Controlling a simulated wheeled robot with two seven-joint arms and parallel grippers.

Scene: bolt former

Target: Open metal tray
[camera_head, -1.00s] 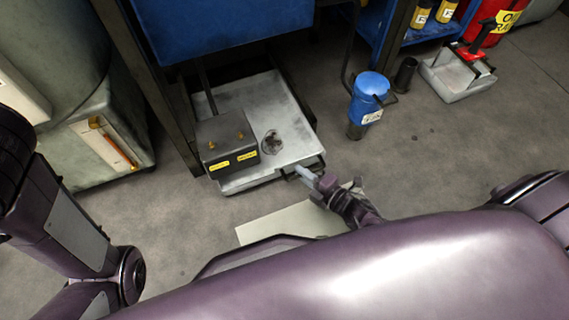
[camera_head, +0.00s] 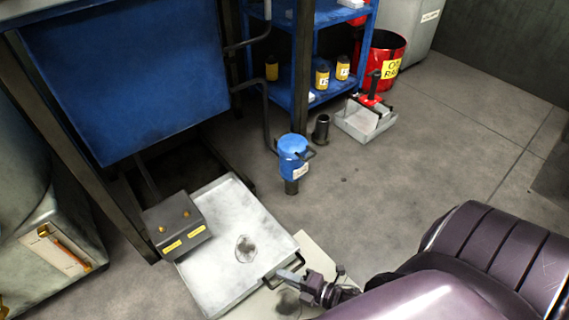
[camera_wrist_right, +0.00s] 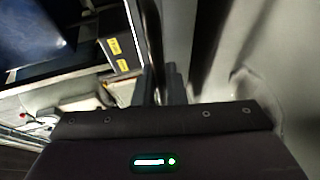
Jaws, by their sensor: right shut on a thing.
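The metal tray (camera_head: 225,285) is a shallow pale grey tray low at the floor, with a dark stain or puddle on its surface. It sticks out from under the blue machine. Its dark handle (camera_head: 270,281) is on the edge facing me. My right gripper (camera_head: 297,279) is shut on this handle. The right wrist view shows the dark handle bar (camera_wrist_right: 150,40) running between the fingers (camera_wrist_right: 163,85). The tray's far end is partly hidden by the machine and a dark box. My left gripper is not in view.
The dark control box (camera_head: 176,226) with yellow labels overhangs the tray's left side. The blue machine (camera_head: 125,75) stands above. A blue canister (camera_head: 292,155) and a grey bin (camera_head: 365,120) stand right of it. A pale mat (camera_head: 315,258) lies beside the tray; floor to the right is clear.

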